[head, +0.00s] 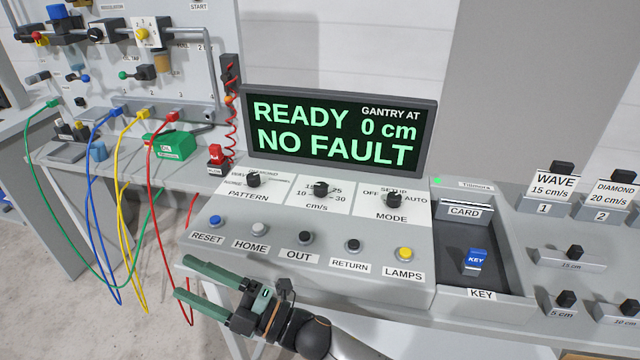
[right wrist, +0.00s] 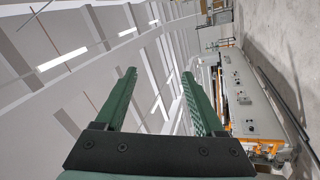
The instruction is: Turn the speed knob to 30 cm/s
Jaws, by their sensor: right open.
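The speed knob (head: 320,188) is a black knob in the middle of the sloped control panel in the head view. Its scale is marked cm/s, with 10, 15, 25 and 30 legible around it. Its exact pointer setting is too small to tell. My right gripper (head: 196,279), with green fingers, is in front of the panel's lower left edge. It is open and empty, apart from the knob and below it in the picture. In the right wrist view its two fingers (right wrist: 155,105) stand apart with nothing between them. My left gripper is not in view.
A pattern knob (head: 253,180) and a mode knob (head: 393,200) flank the speed knob. Several buttons, such as the yellow lamps button (head: 404,254), line the panel front. The display (head: 340,130) behind reads READY, NO FAULT, 0 cm. Coloured cables (head: 120,200) hang at left.

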